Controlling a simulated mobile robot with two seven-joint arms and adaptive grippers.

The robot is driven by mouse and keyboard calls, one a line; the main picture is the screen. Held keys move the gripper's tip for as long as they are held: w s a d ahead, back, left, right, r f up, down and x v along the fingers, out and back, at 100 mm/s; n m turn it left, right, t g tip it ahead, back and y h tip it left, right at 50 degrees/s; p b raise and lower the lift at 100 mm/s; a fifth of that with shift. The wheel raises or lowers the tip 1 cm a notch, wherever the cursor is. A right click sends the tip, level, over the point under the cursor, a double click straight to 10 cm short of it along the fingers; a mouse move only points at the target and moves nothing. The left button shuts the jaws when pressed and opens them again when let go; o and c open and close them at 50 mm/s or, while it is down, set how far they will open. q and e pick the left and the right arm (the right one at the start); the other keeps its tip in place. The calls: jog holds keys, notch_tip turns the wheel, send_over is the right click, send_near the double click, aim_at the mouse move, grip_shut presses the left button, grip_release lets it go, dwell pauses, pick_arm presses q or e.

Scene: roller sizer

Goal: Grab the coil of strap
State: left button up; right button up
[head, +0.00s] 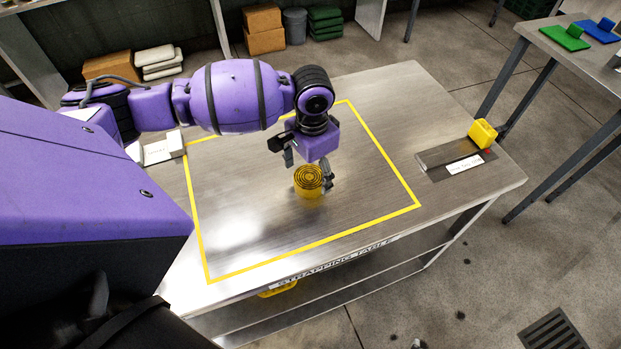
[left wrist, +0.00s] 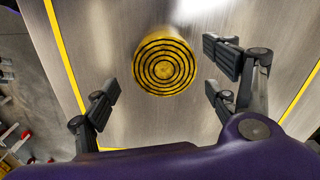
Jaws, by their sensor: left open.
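The coil of strap (head: 308,180) is a yellow cylinder with dark rings on its top. It stands on the strapping table (head: 250,240), inside the yellow outlined area. My left gripper (head: 308,172) is just above and beside the coil, pointing down, with its fingers spread open. In the left wrist view the coil (left wrist: 164,62) lies ahead of the gap between the open fingers of the left gripper (left wrist: 165,88), with nothing held. The fingers do not visibly touch it. My right gripper is not in view.
A grey device with a yellow block (head: 482,132) sits at the table's right end. A white-labelled box (head: 160,148) lies near the left edge of the outline. The outlined area around the coil is clear. Another table with green (head: 565,38) and blue pieces stands at the right.

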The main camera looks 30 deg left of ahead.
aim_at(310, 178)
pick_arm(q)
jog(key=f, duration=0.3)
jog(key=shift+s+a+f, duration=0.1)
jog(key=shift+a+f, duration=0.1)
jog(key=shift+f, duration=0.35)
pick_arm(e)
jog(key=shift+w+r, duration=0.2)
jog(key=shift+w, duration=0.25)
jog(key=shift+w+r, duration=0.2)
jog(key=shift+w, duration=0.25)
